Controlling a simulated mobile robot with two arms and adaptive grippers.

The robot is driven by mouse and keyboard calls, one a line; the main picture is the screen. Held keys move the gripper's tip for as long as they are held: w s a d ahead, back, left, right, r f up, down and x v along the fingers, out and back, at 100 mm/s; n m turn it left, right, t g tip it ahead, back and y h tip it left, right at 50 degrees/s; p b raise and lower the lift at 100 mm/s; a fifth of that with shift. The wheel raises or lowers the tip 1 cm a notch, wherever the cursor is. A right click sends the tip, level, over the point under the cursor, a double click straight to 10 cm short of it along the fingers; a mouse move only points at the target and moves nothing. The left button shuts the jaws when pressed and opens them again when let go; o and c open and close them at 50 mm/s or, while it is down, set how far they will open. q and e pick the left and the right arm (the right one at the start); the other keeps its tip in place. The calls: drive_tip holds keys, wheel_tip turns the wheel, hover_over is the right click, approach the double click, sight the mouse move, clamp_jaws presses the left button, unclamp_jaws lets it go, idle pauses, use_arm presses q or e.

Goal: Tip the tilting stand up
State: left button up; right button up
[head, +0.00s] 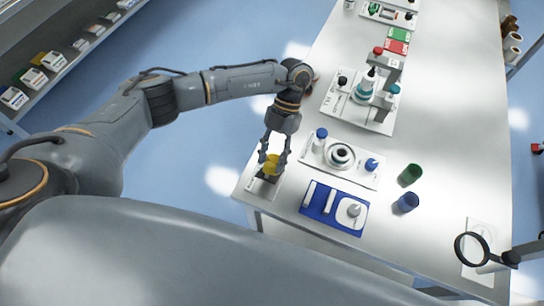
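My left gripper (274,157) points down over the near left corner of the white table. Its two fingers stand apart, one on each side of a yellow piece (271,167). I cannot tell whether they press on it. The yellow piece sits on or just above a small dark and white base (263,186), partly hidden by the gripper. A white-based device with a grey upright and a teal-banded part (365,90) stands farther back. Its lettering is too small to read, so I cannot tell which of these is the tilting stand. My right gripper is not in view.
To the gripper's right are a white tray (351,178) with bottles and a round part, and a blue tray (312,210). A green cup (410,174) and blue cup (406,203) stand beyond. A ring-shaped magnifier (472,235) is at the lower right. The table's right middle is clear.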

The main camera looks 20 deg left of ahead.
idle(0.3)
use_arm(q)
drive_tip(key=v, duration=1.2)
drive_tip(key=shift+s+f, duration=0.1)
drive_tip(key=shift+f, duration=0.05)
